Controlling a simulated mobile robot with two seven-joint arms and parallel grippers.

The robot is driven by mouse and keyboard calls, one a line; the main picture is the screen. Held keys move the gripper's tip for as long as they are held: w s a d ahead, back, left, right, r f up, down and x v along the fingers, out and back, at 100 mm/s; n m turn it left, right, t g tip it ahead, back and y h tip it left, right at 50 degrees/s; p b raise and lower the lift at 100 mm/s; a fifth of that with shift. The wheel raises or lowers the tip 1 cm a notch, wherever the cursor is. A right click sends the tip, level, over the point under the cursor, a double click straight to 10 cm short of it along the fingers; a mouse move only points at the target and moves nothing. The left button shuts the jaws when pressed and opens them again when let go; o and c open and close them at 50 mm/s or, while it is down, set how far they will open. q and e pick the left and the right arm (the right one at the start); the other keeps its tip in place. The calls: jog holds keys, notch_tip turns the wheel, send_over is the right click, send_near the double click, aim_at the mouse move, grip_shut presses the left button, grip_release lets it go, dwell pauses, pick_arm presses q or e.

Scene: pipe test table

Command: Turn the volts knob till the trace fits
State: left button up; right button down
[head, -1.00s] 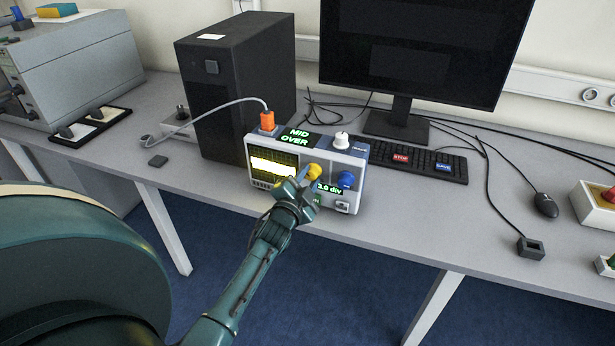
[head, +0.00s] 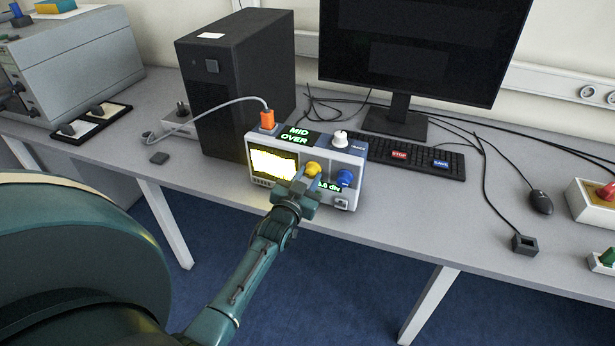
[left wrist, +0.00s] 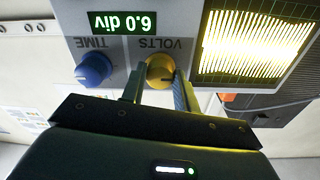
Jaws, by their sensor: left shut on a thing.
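The oscilloscope (head: 258,184) stands on the table. Its yellow volts knob (head: 313,168) shows also in the left wrist view (left wrist: 160,69), which is upside down. My left gripper (head: 306,180) is shut on the knob, one finger on each side. The screen (head: 273,164) has a bright yellow trace (left wrist: 255,43) that fills nearly its full height. The green readout (left wrist: 122,22) says 6.0 div in the wrist view. The display (head: 295,136) on top reads MID OVER. My right gripper is not in view.
The blue time knob (left wrist: 94,68) is close beside the volts knob. A black computer tower (head: 233,80) and keyboard (head: 420,156) stand behind. The front table edge is clear.

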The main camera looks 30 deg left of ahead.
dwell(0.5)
pick_arm(q)
jog(key=o, duration=1)
jog(key=s+d, duration=0.1)
jog(key=s, duration=0.7)
jog(key=s+d, duration=0.1)
jog(key=s, duration=0.4)
jog(key=shift+d, duration=0.3)
jog(key=s+d+f+m+g+h, duration=0.1)
jog(key=s+d+f+g+h, duration=0.1)
jog(key=s+d, duration=0.2)
jog(key=s+d+f+m+g+h+p, duration=0.1)
jog(key=s+d+f+g+h, duration=0.1)
jog(key=s+d, duration=0.3)
jog(key=s+d+f+m+g+h+p, duration=0.1)
jog(key=s+d+f+g+h, duration=0.1)
jog(key=s+d, duration=0.3)
jog(key=shift+d+f+g+h, duration=0.15)
jog(key=shift+d+g+h, duration=0.1)
jog(key=shift+d, duration=0.9)
jog(key=shift+d+f+g+h, duration=0.15)
jog(key=shift+d+g, duration=0.1)
jog(key=shift+d, duration=0.9)
